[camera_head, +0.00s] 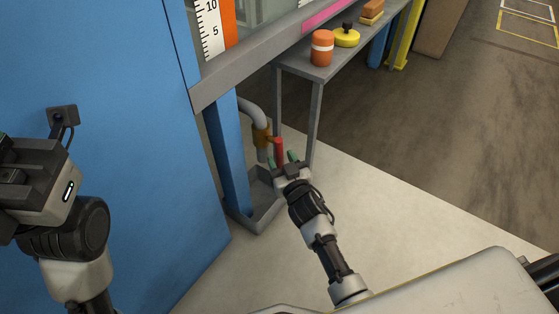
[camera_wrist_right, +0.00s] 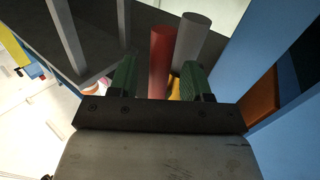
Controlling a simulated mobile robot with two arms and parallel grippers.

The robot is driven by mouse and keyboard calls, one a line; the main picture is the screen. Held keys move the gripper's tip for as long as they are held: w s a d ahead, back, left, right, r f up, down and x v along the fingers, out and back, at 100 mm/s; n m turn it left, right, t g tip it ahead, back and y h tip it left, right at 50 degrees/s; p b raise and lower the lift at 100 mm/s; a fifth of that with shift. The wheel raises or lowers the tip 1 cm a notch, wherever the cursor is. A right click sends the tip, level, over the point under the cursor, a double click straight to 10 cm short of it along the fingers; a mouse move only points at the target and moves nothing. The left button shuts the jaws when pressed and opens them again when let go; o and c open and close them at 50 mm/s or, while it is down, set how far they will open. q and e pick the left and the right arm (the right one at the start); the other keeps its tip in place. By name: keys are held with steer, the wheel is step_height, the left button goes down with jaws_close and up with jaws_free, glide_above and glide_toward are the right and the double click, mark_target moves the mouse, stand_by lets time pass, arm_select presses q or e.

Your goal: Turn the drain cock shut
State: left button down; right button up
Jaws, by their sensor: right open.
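The drain cock is a brass valve (camera_head: 262,136) on a bent grey pipe (camera_head: 252,113) under the flume, with a red lever (camera_head: 278,149) hanging down beside the pipe. My right gripper (camera_head: 282,159) is open at the lever's lower end, its green fingertips pointing toward it. In the right wrist view the red lever (camera_wrist_right: 160,56) shows between the two fingers, with the grey pipe end (camera_wrist_right: 191,42) beside it. I cannot tell whether a finger touches the lever. My left gripper (camera_head: 32,175) is at the left, in front of the blue panel; its jaw opening is not clear.
A blue post (camera_head: 228,155) and a grey floor tray (camera_head: 262,205) stand beside the cock. A grey bench (camera_head: 316,95) is to the right, bearing an orange jar (camera_head: 322,48) and a yellow round object (camera_head: 347,37). The pale floor to the right is clear.

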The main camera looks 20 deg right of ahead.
steer(key=shift+w, duration=0.9)
steer(key=shift+c, duration=0.4)
jaws_close()
